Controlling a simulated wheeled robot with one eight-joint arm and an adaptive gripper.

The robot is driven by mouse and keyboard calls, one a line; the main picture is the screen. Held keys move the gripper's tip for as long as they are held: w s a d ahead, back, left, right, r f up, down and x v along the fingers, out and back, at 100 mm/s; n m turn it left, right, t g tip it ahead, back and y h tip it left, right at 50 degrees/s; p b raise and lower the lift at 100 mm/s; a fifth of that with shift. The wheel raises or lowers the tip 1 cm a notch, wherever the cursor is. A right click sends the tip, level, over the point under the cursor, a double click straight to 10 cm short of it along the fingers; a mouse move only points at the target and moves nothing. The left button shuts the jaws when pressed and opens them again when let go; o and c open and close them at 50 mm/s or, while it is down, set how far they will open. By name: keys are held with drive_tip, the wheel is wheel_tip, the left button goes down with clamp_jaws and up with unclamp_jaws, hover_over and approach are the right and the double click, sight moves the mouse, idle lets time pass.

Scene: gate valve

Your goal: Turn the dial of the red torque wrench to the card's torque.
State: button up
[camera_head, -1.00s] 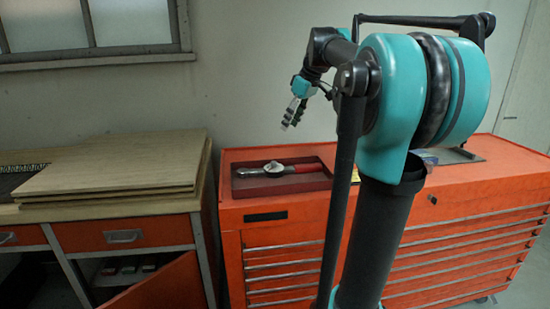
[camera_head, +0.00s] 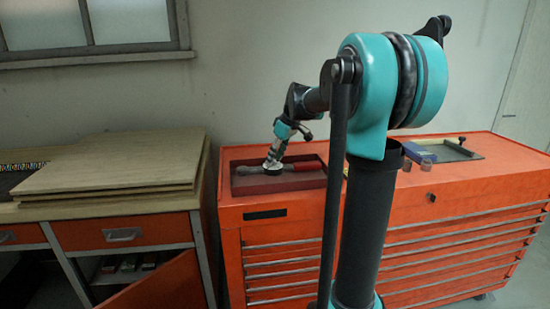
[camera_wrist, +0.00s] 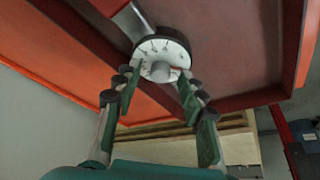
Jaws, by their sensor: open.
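The red torque wrench (camera_head: 305,166) lies in a dark red tray (camera_head: 248,184) on top of the orange tool cabinet. Its round white dial (camera_wrist: 163,55) shows in the wrist view, with marks on its face, a red mark and a raised centre knob. My gripper (camera_head: 273,162) is over the dial in the head view. In the wrist view my gripper (camera_wrist: 157,78) is open, with its fingers spread on either side of the dial's near part. Whether the fingers touch the dial I cannot tell. The card with the torque is not clearly seen.
A blue object (camera_head: 418,153) and a flat grey tray (camera_head: 450,150) lie on the cabinet's right side. Wooden boards (camera_head: 115,165) are stacked on the bench at left. The tray's raised wall (camera_wrist: 215,103) runs close to my fingers.

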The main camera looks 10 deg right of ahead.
drive_tip(key=shift+a+f, duration=0.1)
drive_tip(key=shift+f, duration=0.05)
drive_tip(key=shift+c, duration=0.2)
clamp_jaws()
